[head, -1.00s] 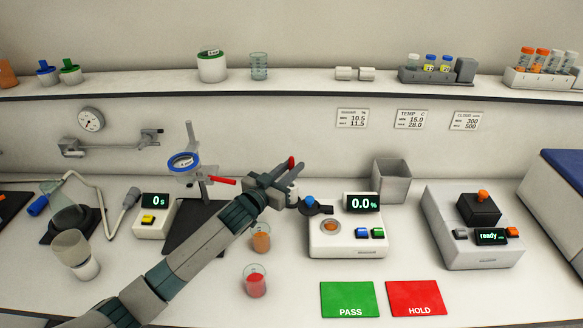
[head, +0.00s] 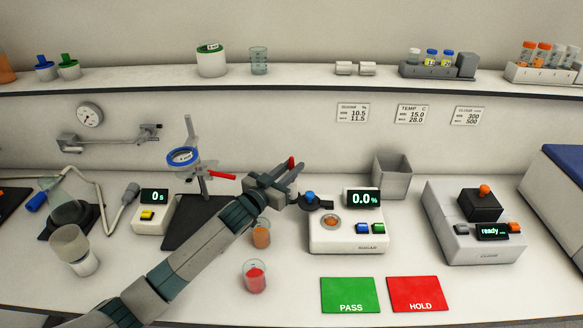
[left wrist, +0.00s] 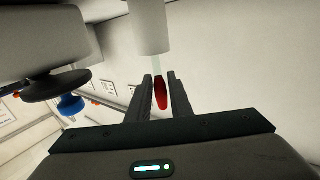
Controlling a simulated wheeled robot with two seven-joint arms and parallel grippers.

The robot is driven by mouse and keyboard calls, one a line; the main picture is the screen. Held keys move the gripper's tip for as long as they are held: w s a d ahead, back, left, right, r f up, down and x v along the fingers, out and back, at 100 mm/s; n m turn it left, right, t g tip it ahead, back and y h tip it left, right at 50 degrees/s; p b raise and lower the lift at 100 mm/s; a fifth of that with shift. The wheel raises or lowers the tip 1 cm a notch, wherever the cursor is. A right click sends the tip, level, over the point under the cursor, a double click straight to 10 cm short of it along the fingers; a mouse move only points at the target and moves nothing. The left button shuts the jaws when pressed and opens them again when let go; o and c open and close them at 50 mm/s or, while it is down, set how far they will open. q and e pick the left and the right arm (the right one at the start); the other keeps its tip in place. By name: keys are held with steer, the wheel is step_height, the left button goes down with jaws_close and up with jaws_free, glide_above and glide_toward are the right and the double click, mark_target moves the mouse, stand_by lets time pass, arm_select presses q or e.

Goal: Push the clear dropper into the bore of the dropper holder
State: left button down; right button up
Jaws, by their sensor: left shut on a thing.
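The clear dropper shows its red bulb (left wrist: 161,92) between the fingers of my left gripper (left wrist: 160,92) in the left wrist view. Its clear stem (left wrist: 157,65) runs from the bulb to the end of a pale cylinder, which looks like the dropper holder (left wrist: 151,27). The stem's tip is not visible at that end, and I cannot tell how deep it sits in the bore. In the head view my left gripper (head: 287,176) is shut on the dropper, with the red bulb (head: 291,162) above the fingers. The holder is largely hidden there. My right gripper is out of view.
The sugar meter (head: 348,238) with its blue-knobbed lid (head: 317,202) stands close right of the gripper. A ring stand (head: 185,158) is at left. Cups with orange (head: 261,235) and red (head: 255,276) liquid stand under and in front of the arm. A grey bin (head: 392,177) is behind.

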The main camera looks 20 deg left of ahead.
arm_select(q)
steer(key=shift+f, duration=0.2)
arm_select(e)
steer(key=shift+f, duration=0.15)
arm_select(q)
steer(key=c, duration=1.5)
jaws_free()
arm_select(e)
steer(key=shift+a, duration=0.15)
arm_select(q)
steer(key=shift+s, duration=0.1)
steer(key=b+v, duration=0.4)
steer(key=v, duration=1.3)
steer(key=shift+r+b, duration=0.1)
steer(key=shift+b, duration=0.2)
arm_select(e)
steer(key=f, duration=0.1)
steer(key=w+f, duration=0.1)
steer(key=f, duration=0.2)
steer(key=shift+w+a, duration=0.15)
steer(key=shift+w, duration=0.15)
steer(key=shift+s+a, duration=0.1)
